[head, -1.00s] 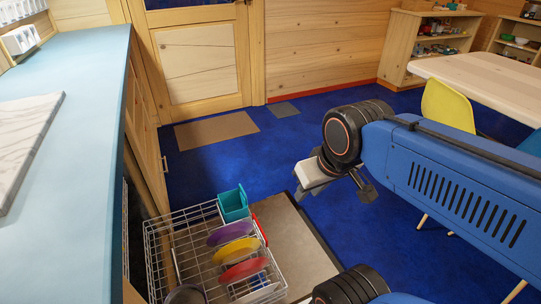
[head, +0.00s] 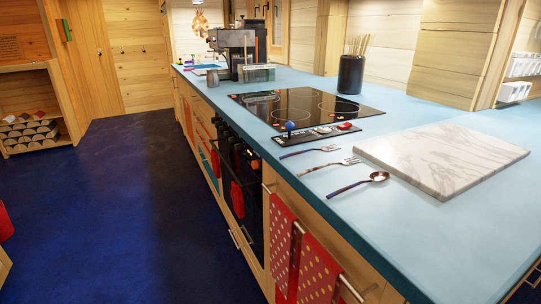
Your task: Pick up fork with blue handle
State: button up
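Three pieces of cutlery lie in a row near the front edge of the light blue counter (head: 440,246), left of a marble board. The middle one is a fork (head: 328,166) with its tines to the right; its handle colour is hard to tell. Behind it lies a slim utensil (head: 308,152) with a bluish look; I cannot tell whether it is a fork. In front lies a spoon (head: 361,184) with a dark handle. My gripper is not in view.
The white marble board (head: 442,156) lies right of the cutlery. A black hob (head: 305,107), a black utensil pot (head: 351,75) and a coffee machine (head: 236,52) stand behind. Red towels (head: 318,270) hang on the counter front. Blue floor (head: 110,210) is clear at left.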

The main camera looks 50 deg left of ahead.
aim_at(323, 149)
jog(key=k+l+u, duration=0.1)
jog(key=u, duration=1.45)
jog(key=z, duration=1.8)
jog(key=l+u, duration=0.1)
jog(key=u, duration=1.7)
